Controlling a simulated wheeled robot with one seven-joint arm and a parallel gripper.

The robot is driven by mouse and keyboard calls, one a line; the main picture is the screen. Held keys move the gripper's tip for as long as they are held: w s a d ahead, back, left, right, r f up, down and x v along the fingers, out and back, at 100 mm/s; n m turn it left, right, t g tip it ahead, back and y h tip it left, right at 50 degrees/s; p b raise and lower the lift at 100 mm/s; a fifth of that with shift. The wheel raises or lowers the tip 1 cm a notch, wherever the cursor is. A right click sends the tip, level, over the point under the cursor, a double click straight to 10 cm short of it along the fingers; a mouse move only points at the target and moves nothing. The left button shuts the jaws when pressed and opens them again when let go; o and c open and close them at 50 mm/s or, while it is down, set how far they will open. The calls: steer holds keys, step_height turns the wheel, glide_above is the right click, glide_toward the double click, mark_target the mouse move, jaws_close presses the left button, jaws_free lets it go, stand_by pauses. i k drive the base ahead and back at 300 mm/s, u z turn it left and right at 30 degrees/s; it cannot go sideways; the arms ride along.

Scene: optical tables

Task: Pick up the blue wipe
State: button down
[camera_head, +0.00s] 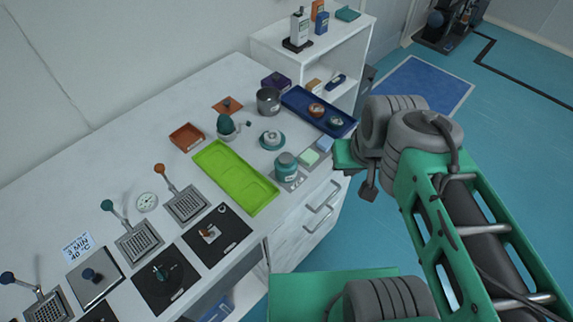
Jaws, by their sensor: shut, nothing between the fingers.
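A small light-blue folded pad, which looks like the blue wipe (325,143), lies near the right edge of the white counter. It is beside a pale green pad (309,157), in a row at the counter's edge. My gripper (348,158) is just to the right of the blue wipe, beyond the counter edge, and partly hidden by my own wrist. It is shut and holds nothing. Its fingertips are hard to make out.
A teal jar (286,166) stands left of the pads. A dark blue tray (299,101) with round items lies behind them, and a lime tray (222,170) lies left. A white shelf (272,43) stands at the back. Open floor (500,80) lies right.

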mark_target(325, 143)
steer(key=u, duration=4.3)
steer(key=k, duration=0.9)
steer(key=z, duration=1.35)
